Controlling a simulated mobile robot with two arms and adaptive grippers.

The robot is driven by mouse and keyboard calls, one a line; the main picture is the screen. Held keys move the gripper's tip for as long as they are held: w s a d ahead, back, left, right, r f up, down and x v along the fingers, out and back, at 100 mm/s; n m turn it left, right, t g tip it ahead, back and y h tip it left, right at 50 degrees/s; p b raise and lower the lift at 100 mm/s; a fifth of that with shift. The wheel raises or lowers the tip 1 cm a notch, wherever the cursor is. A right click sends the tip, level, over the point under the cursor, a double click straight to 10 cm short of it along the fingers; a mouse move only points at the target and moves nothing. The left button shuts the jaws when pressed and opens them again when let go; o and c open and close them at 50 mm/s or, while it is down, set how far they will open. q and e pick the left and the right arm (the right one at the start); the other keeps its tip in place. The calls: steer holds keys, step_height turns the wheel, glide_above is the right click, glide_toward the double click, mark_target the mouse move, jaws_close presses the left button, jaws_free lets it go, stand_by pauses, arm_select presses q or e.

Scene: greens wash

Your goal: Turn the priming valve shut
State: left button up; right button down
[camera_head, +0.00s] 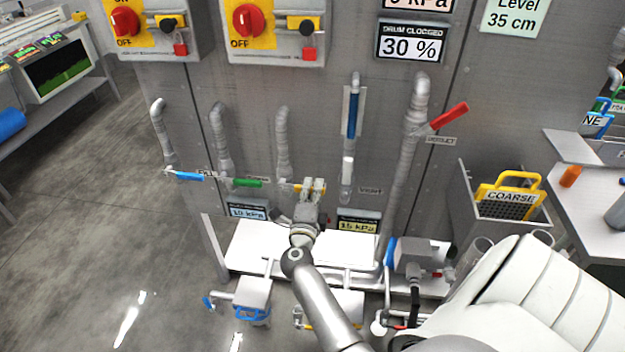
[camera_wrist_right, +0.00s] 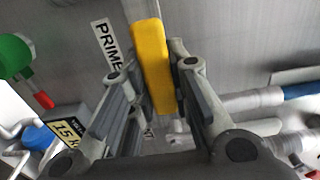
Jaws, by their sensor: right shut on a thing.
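The priming valve's yellow handle (camera_wrist_right: 152,65) sits between my right gripper's (camera_wrist_right: 148,100) two fingers in the wrist view, beside a label reading PRIME (camera_wrist_right: 107,46). The handle looks roughly level, in line with the blue and green handles. My left gripper is not in view.
A blue-handled valve (camera_head: 190,176) and a green-handled valve (camera_head: 247,182) sit to the left. A red lever (camera_head: 449,116) and a vertical blue handle (camera_head: 352,115) are to the right. Gauges reading 10 kPa (camera_head: 248,211) and 15 kPa (camera_head: 357,225) lie below. A COARSE basket (camera_head: 509,197) stands at right.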

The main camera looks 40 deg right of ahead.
steer(key=shift+f, duration=0.2)
steer(key=c, duration=1.4)
jaws_free()
steer(key=shift+o, duration=0.4)
steer(key=shift+r, duration=0.1)
